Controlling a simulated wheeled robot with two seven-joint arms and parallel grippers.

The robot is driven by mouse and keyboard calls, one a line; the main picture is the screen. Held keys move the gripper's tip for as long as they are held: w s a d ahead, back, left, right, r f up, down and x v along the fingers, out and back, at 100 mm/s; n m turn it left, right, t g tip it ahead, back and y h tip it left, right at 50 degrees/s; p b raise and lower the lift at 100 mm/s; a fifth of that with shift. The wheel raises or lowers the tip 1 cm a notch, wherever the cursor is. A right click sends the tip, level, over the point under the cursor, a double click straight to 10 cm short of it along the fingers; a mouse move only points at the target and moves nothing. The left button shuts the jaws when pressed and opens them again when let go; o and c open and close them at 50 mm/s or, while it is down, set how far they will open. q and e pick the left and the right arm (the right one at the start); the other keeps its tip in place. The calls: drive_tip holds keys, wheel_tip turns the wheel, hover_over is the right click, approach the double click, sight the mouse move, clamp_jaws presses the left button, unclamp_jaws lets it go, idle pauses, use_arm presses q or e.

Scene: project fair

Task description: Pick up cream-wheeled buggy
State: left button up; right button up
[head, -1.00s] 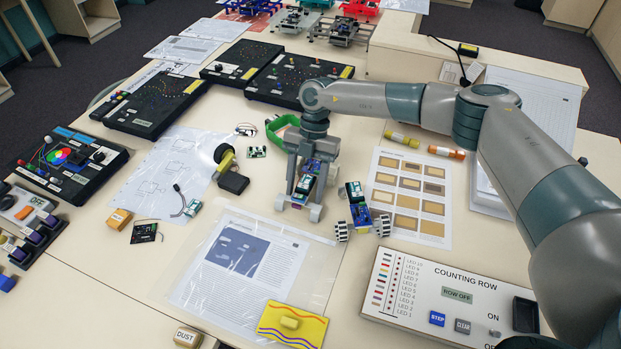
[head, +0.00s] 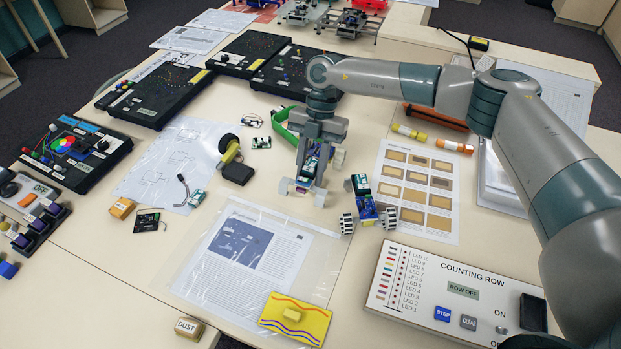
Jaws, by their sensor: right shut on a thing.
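The cream-wheeled buggy (head: 308,172) is under my right gripper, near the middle of the head view. A second buggy (head: 366,204), blue with a teal part and black-and-white wheels, stands just to the right, apart from the held one. My left gripper is not in view.
A green loop (head: 284,132) lies close behind the held buggy. A sample sheet (head: 418,187) and the counting row panel (head: 450,293) lie to the right. A printed page (head: 245,260) and a yellow pad (head: 295,319) lie in front. Black boards (head: 150,99) stand behind left.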

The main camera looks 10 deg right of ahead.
drive_tip(key=a+r+b, duration=0.5)
drive_tip(key=a+r, duration=0.3)
drive_tip(key=a, duration=0.3)
drive_tip(key=shift+a, duration=0.35)
drive_tip(key=shift+w+r, duration=0.1)
drive_tip(key=s+d+m+t+h, duration=0.1)
drive_tip(key=s+d+m+t, duration=0.2)
drive_tip(key=m, duration=1.1)
drive_tip(key=s+d+m+t+h, duration=0.1)
drive_tip(key=s+d+m+t, duration=0.2)
drive_tip(key=m, duration=1.2)
drive_tip(key=s+t, duration=0.2)
drive_tip(key=s, duration=0.3)
drive_tip(key=shift+s+r+h, duration=0.3)
drive_tip(key=shift+s, duration=0.05)
